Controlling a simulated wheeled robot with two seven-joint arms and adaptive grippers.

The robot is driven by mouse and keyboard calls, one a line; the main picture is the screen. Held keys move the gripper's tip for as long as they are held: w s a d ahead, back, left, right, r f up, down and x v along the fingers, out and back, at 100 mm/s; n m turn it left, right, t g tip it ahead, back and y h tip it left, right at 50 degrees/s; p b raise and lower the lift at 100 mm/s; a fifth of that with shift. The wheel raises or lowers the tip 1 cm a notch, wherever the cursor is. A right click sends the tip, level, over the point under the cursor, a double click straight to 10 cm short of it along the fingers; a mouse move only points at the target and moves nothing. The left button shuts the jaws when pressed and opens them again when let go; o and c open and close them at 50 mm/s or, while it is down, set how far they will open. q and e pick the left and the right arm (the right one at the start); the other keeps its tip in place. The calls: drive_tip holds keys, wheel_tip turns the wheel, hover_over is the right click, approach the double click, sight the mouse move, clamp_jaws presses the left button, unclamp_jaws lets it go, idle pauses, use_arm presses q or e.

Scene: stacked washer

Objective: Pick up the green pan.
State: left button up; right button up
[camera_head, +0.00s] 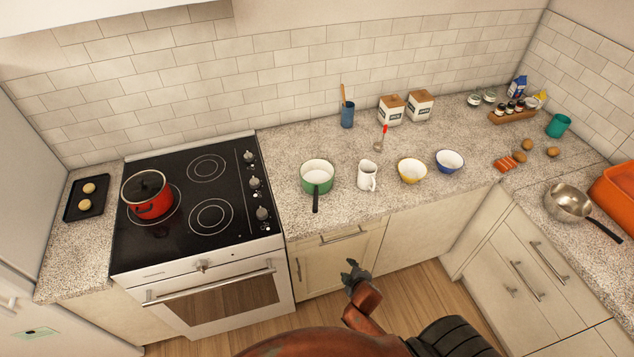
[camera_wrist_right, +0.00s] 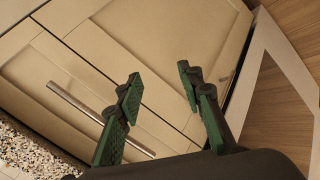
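The green pan (camera_head: 317,177) stands upright on the granite counter just right of the stove. It has a pale inside, and its dark handle (camera_head: 315,203) points toward the counter's front edge. My right gripper (camera_head: 351,268) is in front of the lower cabinets, below the counter top and apart from the pan. In the right wrist view the two green-padded fingers of my right gripper (camera_wrist_right: 160,88) are spread with nothing between them. Cabinet fronts with a bar handle (camera_wrist_right: 90,110) lie behind them. The pan is not clearly visible in that view. My left gripper is not in view.
A white pitcher (camera_head: 367,175) stands close right of the pan, then a yellow bowl (camera_head: 411,171) and a blue bowl (camera_head: 449,161). A red pot (camera_head: 147,194) is on the stove (camera_head: 232,222). The counter's front edge and cabinet handle (camera_head: 343,235) are near my right gripper.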

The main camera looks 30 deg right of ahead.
drive_tip(key=w+r+n+t+h, duration=0.1)
drive_tip(key=w+r+t, duration=0.1)
drive_tip(key=r, duration=0.8)
drive_tip(key=w+r+n+t, duration=0.1)
drive_tip(key=w+r, duration=0.2)
drive_tip(key=r, duration=0.6)
drive_tip(key=n+t+y, duration=0.1)
drive_tip(key=n+t, duration=0.3)
drive_tip(key=n, duration=0.3)
approach(316, 194)
drive_tip(key=shift+w+d+f+p, duration=0.2)
drive_tip(key=shift+w+d+f, duration=0.05)
drive_tip(key=shift+w+f, duration=0.25)
drive_tip(key=shift+w+d+f+p, duration=0.15)
drive_tip(key=shift+w+d+f, duration=0.2)
drive_tip(key=shift+f, duration=0.3)
drive_tip(key=x, duration=0.4)
drive_tip(key=r+x, duration=0.1)
drive_tip(key=x, duration=0.2)
drive_tip(key=shift+w+a+f, duration=0.1)
drive_tip(key=shift+w+a, duration=0.1)
drive_tip(key=shift+a, duration=0.2)
drive_tip(key=shift+w+d+f, duration=0.1)
drive_tip(key=shift+w+f, duration=0.05)
drive_tip(key=shift+w, duration=0.25)
drive_tip(key=shift+s, duration=0.1)
clamp_jaws()
